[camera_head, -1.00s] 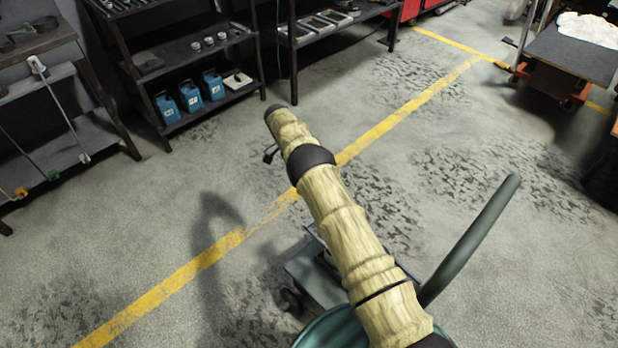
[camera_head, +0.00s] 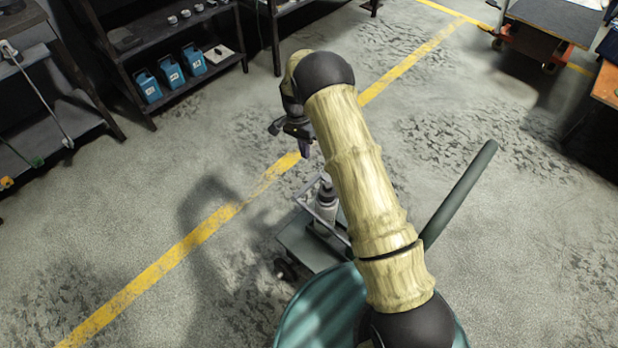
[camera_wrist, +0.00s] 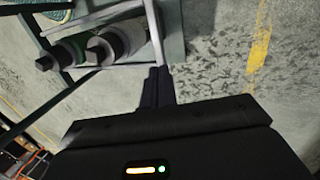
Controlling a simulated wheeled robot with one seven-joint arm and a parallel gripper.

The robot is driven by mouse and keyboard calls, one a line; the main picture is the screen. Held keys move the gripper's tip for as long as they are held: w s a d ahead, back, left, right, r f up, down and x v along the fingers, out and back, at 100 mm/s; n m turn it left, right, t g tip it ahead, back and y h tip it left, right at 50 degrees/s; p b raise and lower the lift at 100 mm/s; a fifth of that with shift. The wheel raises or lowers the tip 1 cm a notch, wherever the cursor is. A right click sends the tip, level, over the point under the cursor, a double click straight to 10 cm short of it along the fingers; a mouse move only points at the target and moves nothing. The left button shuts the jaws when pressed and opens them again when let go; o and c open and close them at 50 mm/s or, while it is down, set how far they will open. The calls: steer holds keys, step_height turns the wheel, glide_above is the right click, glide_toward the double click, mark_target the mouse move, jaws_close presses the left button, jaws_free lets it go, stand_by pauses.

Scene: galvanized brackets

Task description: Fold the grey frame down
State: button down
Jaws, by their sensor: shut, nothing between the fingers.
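The light grey frame (camera_head: 309,210) stands above a low grey-green cart (camera_head: 303,246) on the floor, partly hidden by my arm. In the wrist view one bar of the frame (camera_wrist: 155,32) runs from the top edge down towards my fingertips. My gripper (camera_head: 304,150) points down above and slightly left of the frame in the head view. Its dark fingers are together and empty; they also show in the wrist view (camera_wrist: 157,74), close to the bar's end. Whether they touch it cannot be told.
Dark shelves with blue containers (camera_head: 172,72) stand at upper left. A flat trolley (camera_head: 550,25) is at upper right. The floor around the cart is mostly clear.

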mark_target(309, 185)
steer(key=s+d+r+t+y+p, duration=0.1)
steer(key=s+r+t, duration=0.2)
steer(key=s+r, duration=0.1)
steer(key=shift+s+d+r+y+p, duration=0.2)
steer(key=shift+s+d+y+p, duration=0.15)
steer(key=shift+s, duration=0.4)
steer(key=f+b, duration=0.1)
steer(key=f, duration=0.3)
steer(key=f+b, duration=0.1)
steer(key=f, duration=0.4)
steer(key=f+b, duration=0.1)
steer(key=f, duration=0.4)
steer(key=shift+w+a, duration=0.3)
steer(key=shift+w, duration=0.1)
